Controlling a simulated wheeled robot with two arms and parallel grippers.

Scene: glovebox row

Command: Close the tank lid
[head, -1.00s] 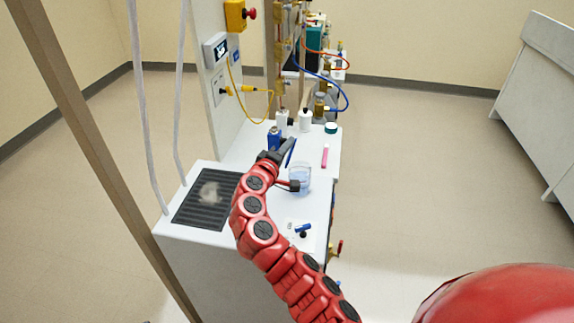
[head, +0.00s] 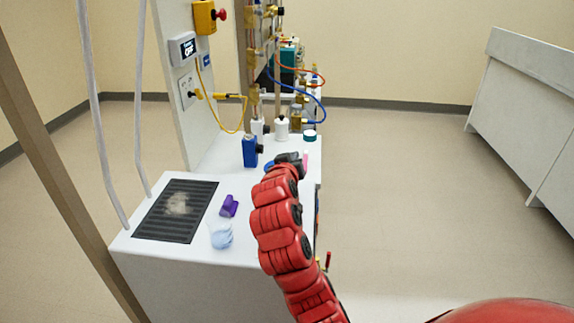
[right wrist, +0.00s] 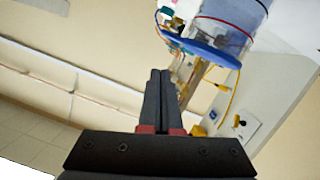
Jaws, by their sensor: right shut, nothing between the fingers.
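In the head view a small clear vessel (head: 221,236) with pale blue contents stands on the white bench, left of my right arm. It may be the tank; I cannot tell. I cannot pick out its lid for certain. My right gripper (head: 298,158), dark and partly hidden by its own wrist, is over the bench's right side, beyond and right of the vessel. In the right wrist view its fingers (right wrist: 160,76) are shut together with nothing between them. A clear cylinder with a blue rim (right wrist: 205,50) shows beyond them at upper right. My left gripper is out of view.
A purple block (head: 229,206) lies just behind the vessel, beside a black ribbed mat (head: 178,222). Open floor lies right of the bench.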

